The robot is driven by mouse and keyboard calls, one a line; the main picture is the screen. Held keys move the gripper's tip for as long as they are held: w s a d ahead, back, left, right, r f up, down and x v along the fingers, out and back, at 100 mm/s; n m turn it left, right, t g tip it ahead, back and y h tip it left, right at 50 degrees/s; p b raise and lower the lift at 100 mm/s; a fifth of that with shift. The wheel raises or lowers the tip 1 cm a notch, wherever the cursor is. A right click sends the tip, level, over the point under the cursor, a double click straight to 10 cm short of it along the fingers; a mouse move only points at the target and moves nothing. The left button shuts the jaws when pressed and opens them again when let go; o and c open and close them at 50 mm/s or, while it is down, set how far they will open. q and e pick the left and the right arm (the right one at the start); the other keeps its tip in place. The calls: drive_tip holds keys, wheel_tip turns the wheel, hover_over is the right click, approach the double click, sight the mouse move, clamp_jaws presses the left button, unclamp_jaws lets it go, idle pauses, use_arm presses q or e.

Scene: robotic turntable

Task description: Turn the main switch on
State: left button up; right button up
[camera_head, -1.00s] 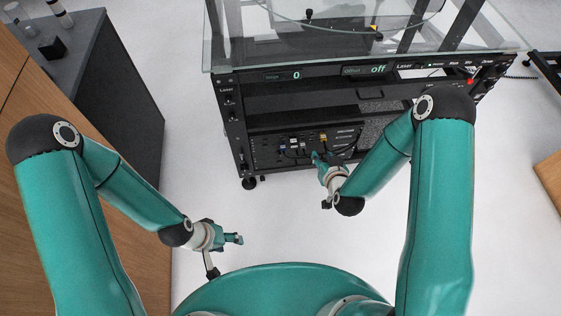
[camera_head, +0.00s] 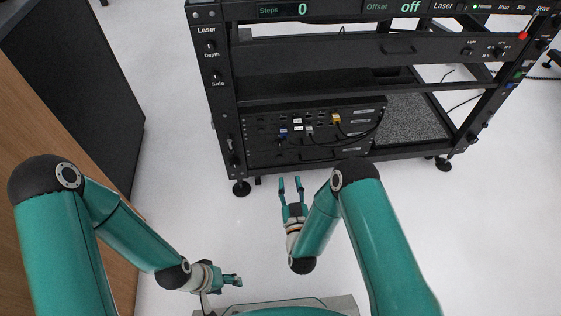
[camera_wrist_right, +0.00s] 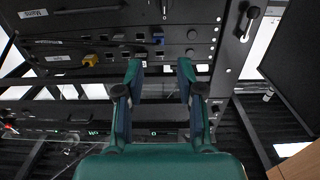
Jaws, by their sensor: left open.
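The black equipment panel (camera_head: 270,152) low in the rack carries sockets, plugs and cables. It also shows in the right wrist view (camera_wrist_right: 185,42), where a white label reading "Mains" (camera_wrist_right: 33,13) is on it. I cannot tell for certain which part is the main switch. A black-headed lever (camera_wrist_right: 250,22) is on the rack post beside the panel. My right gripper (camera_head: 290,183) is open and empty, in front of the panel and apart from it; its two fingers also show in the right wrist view (camera_wrist_right: 159,67). My left gripper (camera_head: 237,281) is open and empty, low near my base.
The black rack (camera_head: 390,72) stands on feet, with displays reading "0" and "off" along its top. A speckled grey shelf (camera_head: 412,118) is right of the panel. A dark cabinet (camera_head: 75,85) is at the left. The white floor before the rack is clear.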

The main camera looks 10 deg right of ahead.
drive_tip(key=f, duration=0.2)
drive_tip(key=b, duration=0.6)
approach(280, 144)
drive_tip(key=w, duration=0.7)
use_arm(q)
wheel_tip(280, 144, down, 8)
drive_tip(key=shift+b, duration=0.35)
use_arm(e)
drive_tip(key=shift+w+a+r, duration=0.1)
drive_tip(key=shift+w+r, duration=0.05)
drive_tip(key=shift+w, duration=0.7)
use_arm(q)
drive_tip(key=shift+r, duration=0.1)
use_arm(e)
clamp_jaws()
